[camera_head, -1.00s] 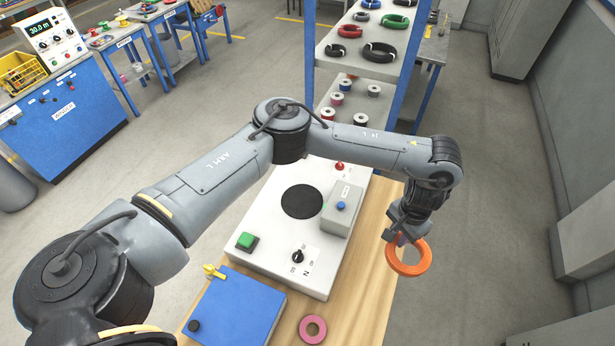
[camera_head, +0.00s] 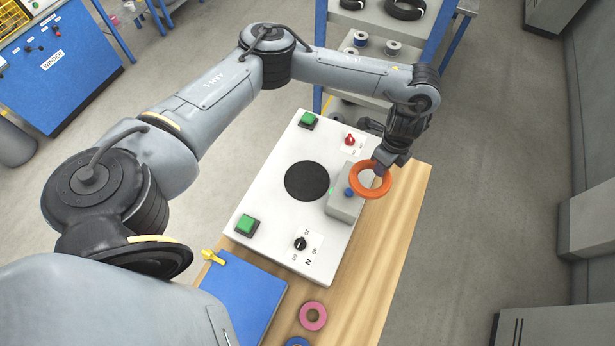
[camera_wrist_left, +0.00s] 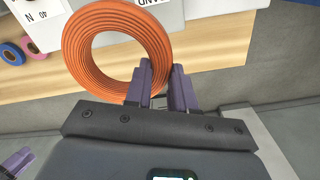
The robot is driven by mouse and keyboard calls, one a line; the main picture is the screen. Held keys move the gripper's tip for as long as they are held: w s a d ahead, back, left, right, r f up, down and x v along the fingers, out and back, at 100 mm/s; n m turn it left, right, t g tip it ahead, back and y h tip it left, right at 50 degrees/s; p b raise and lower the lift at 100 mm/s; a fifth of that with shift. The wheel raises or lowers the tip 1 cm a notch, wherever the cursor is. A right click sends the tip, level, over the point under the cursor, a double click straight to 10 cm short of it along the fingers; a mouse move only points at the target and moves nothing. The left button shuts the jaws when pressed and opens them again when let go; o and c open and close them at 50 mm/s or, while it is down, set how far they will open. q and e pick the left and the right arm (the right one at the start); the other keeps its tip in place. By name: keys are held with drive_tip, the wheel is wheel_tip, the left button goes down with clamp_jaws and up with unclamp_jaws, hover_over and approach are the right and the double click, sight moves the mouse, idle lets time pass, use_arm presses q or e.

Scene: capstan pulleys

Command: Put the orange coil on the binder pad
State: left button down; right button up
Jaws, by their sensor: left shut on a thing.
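The orange coil (camera_head: 371,181) is a thick ring, held in the air by my left gripper (camera_head: 380,166). In the head view it overlaps the right side of the grey box on the white machine. In the left wrist view the gripper's purple fingers (camera_wrist_left: 162,76) are closed on the lower right rim of the coil (camera_wrist_left: 85,68). The black round disc on the white machine, which I take as the binder pad (camera_head: 307,181), is bare and lies left of the coil. A purple finger-like piece (camera_wrist_left: 15,162) shows at the wrist view's lower left, perhaps my right gripper.
The white machine (camera_head: 275,215) carries green buttons (camera_head: 247,224), a red knob (camera_head: 349,140), a black dial (camera_head: 300,243) and the grey box (camera_head: 341,206) beside the disc. A blue box (camera_head: 245,297), a pink roll (camera_head: 313,316) and a blue roll (camera_head: 298,342) are nearer on the wooden table (camera_head: 385,265).

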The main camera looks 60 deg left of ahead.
use_arm(q)
drive_tip(key=s+a+f+m, duration=0.2)
drive_tip(key=s+a+f, duration=0.4)
drive_tip(key=s+a, duration=0.6)
drive_tip(key=b, duration=0.2)
hover_over(318, 174)
wheel_tip(318, 174, down, 5)
drive_tip(key=shift+d+r, duration=0.1)
drive_tip(key=shift+r, duration=0.05)
drive_tip(key=shift+f+b, duration=0.85)
drive_tip(key=shift+f, duration=1.75)
drive_tip(key=shift+f, duration=0.15)
drive_tip(key=c, duration=1)
unclamp_jaws()
drive_tip(key=shift+o, duration=0.2)
